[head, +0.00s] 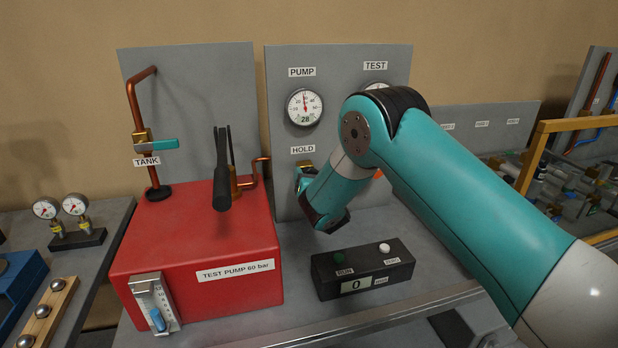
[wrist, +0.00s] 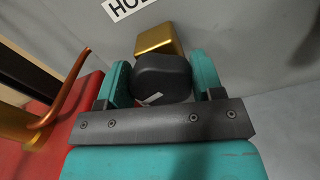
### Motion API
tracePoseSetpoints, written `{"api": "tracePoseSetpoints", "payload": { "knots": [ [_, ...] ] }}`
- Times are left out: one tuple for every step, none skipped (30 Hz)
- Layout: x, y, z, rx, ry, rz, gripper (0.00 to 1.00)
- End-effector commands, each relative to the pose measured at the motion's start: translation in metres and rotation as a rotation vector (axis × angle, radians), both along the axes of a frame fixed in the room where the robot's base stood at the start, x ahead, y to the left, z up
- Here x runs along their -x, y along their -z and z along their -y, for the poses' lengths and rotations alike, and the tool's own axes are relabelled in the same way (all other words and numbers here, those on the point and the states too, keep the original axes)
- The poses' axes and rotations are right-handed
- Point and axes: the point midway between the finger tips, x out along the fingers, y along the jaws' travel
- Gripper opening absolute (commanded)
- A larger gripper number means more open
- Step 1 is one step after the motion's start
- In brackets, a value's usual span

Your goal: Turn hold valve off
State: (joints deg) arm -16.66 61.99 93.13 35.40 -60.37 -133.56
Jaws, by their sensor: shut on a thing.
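The hold valve shows in the wrist view as a dark rounded knob (wrist: 162,80) in front of a brass body (wrist: 159,39). My gripper (wrist: 162,74) has its two teal fingers on either side of the knob and is shut on it. A light mark shows on the knob's face. In the head view, my gripper (head: 305,181) is at the panel just below the HOLD label (head: 303,149). A bit of the valve's brass (head: 305,166) shows there, and my wrist hides the knob.
A red test pump (head: 200,245) with a black lever (head: 221,170) stands to the left. The PUMP gauge (head: 304,107) reads about 28. The TEST gauge is mostly hidden by my arm. A black box (head: 362,268) with buttons and a display showing 0 sits below my gripper.

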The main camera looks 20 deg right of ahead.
Motion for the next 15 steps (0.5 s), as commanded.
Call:
{"api": "tracePoseSetpoints", "payload": {
  "knots": [
    [-0.0001,0.0007,0.0004,-0.013,0.001,0.000,0.37],
    [-0.0001,0.0010,0.0005,-0.023,0.001,0.000,0.37],
    [-0.0002,0.0012,0.0006,-0.039,0.001,0.001,0.37],
    [-0.0002,0.0014,0.0007,-0.053,0.001,0.001,0.37],
    [-0.0002,0.0018,0.0008,-0.069,0.001,0.001,0.37],
    [-0.0003,0.0020,0.0009,-0.094,0.001,0.001,0.37],
    [-0.0004,0.0021,0.0010,-0.113,0.000,0.001,0.37],
    [-0.0005,0.0021,0.0011,-0.135,0.000,0.001,0.37],
    [-0.0005,0.0022,0.0013,-0.166,0.001,0.002,0.37],
    [-0.0005,0.0024,0.0014,-0.190,0.000,0.002,0.37],
    [-0.0005,0.0028,0.0016,-0.216,0.000,0.002,0.37],
    [-0.0004,0.0033,0.0019,-0.252,0.001,0.002,0.37],
    [-0.0004,0.0035,0.0022,-0.279,0.001,0.002,0.37],
    [-0.0004,0.0035,0.0023,-0.307,0.001,0.002,0.37],
    [-0.0005,0.0037,0.0024,-0.346,0.001,0.002,0.37]
  ]
}}
